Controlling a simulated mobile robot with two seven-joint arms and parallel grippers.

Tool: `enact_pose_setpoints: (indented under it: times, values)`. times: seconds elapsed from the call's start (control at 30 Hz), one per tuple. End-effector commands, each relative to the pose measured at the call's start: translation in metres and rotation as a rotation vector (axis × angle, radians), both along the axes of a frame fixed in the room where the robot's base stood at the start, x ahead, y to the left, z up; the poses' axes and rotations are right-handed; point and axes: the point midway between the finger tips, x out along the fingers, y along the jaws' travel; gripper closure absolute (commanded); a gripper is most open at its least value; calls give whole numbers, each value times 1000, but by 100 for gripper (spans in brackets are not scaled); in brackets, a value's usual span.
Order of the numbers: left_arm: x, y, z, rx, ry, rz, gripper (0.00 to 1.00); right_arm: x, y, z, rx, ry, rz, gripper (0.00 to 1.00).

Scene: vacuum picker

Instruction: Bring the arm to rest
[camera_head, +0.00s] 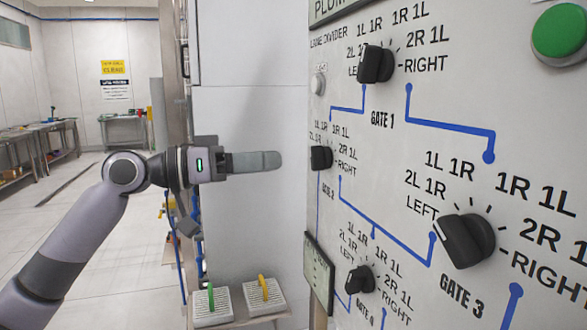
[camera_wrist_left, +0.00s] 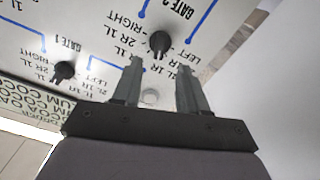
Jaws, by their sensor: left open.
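My left gripper (camera_head: 281,160) reaches in from the left in the head view, pointing right toward the panel (camera_head: 400,170). Its fingers appear edge-on there. In the left wrist view the gripper (camera_wrist_left: 160,68) shows two fingers spread apart with nothing between them. The black gate 2 knob (camera_head: 321,157) is just right of the fingertips in the head view, with a visible gap. In the upside-down wrist view this knob (camera_wrist_left: 160,42) appears beyond the fingers, apart from them. My right gripper is not in view.
The panel also carries the gate 1 knob (camera_head: 376,64), gate 3 knob (camera_head: 465,240), gate 4 knob (camera_head: 360,279) and a green button (camera_head: 560,32). Below the gripper are two white boxes (camera_head: 213,306) with green and yellow tabs. Open floor (camera_head: 110,240) lies left.

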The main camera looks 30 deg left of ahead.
Motion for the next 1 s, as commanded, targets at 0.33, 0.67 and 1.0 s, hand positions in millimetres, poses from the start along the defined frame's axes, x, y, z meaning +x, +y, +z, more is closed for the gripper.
enact_pose_setpoints:
  times: [0.33,0.67,1.0]
  values:
    - [11,-1,-25,3,28,25,57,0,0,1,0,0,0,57]
    - [41,-14,-190,76,168,192,57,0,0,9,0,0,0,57]
    - [-6,-42,-356,224,296,329,57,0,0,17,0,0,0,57]
